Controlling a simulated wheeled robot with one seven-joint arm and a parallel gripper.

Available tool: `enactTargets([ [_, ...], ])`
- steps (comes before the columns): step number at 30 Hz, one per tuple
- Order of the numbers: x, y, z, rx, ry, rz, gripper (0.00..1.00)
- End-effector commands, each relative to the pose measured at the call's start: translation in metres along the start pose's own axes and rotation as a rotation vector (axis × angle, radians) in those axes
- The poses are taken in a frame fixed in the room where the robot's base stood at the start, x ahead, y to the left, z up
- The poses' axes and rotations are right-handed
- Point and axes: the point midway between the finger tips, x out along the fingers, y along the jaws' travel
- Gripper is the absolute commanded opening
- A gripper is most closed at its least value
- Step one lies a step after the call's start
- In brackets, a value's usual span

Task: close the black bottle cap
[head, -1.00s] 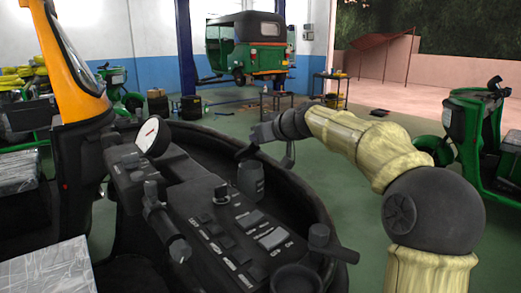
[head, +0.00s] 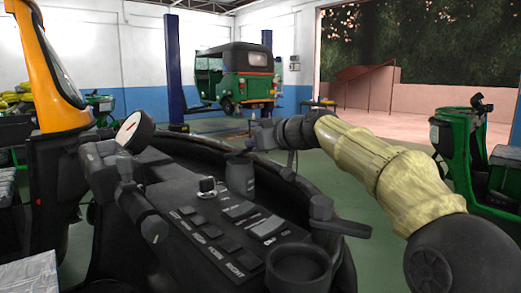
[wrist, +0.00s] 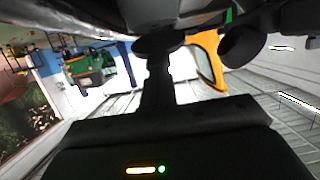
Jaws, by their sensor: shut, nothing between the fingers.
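A black bottle (head: 240,177) stands upright at the back of the dark control console in the head view. A small dark cap-like piece (head: 236,154) shows at its top; I cannot tell how far it is open. My gripper (head: 251,143) is just above and slightly right of the bottle top, with my arm reaching in from the right. Its fingers are shut and hold nothing. In the wrist view, my shut fingers (wrist: 158,82) form a narrow dark stem. I cannot tell if they touch the cap, and I cannot make out the bottle there.
The console (head: 215,230) has buttons, a dial gauge (head: 134,131) at the left and a round holder (head: 298,268) at the front. A lever (head: 335,225) stands at its right. A green rickshaw (head: 245,85) is farther back.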

Motion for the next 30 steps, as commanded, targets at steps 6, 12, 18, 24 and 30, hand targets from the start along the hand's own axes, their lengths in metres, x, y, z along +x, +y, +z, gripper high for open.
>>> enactTargets([
  [6, 0.002, -0.007, 0.014, -0.005, 0.001, -0.011, 0.0],
  [12, 0.002, -0.01, 0.02, -0.006, -0.001, -0.016, 0.0],
  [18, 0.002, -0.01, 0.021, -0.006, -0.001, -0.017, 0.0],
  [24, 0.002, -0.01, 0.021, -0.006, -0.001, -0.017, 0.0],
  [30, 0.002, -0.01, 0.02, -0.006, -0.001, -0.017, 0.0],
])
